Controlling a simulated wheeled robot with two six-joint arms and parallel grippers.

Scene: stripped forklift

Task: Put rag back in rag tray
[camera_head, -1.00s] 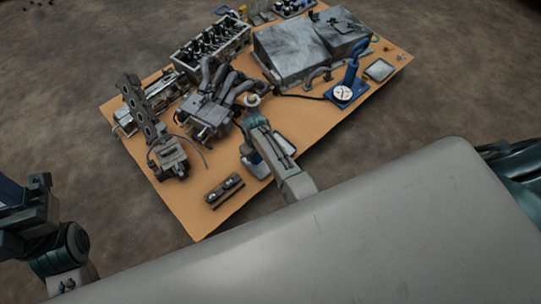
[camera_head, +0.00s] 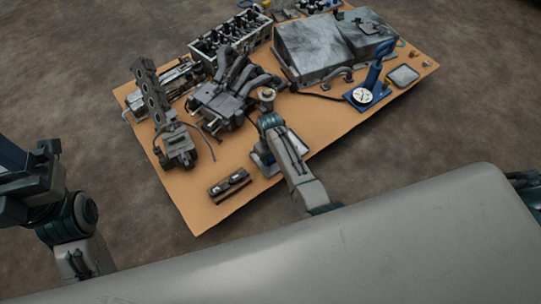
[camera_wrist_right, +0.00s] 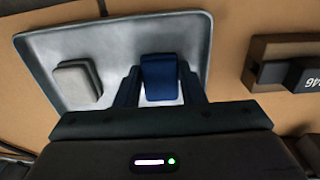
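The rag tray (camera_wrist_right: 112,38) is a shallow light-grey metal tray; in the head view it is mostly hidden by my right arm. A blue folded rag (camera_wrist_right: 161,78) is over the tray's right half, and a grey-white folded rag (camera_wrist_right: 77,82) lies in its left half. My right gripper (camera_wrist_right: 160,80) has its dark fingers close against both sides of the blue rag. I cannot tell whether the rag rests on the tray floor. My right gripper also shows in the head view (camera_head: 266,112). My left gripper (camera_head: 28,180) is at the left edge, away from the board; its fingers are unclear.
The tan board (camera_head: 205,205) carries a dark block with two metal pieces (camera_head: 230,186) beside the tray. Engine parts (camera_head: 225,95), a large grey metal case (camera_head: 315,50) and a blue gauge stand (camera_head: 368,85) sit farther back. The grey body panel (camera_head: 330,245) fills the foreground.

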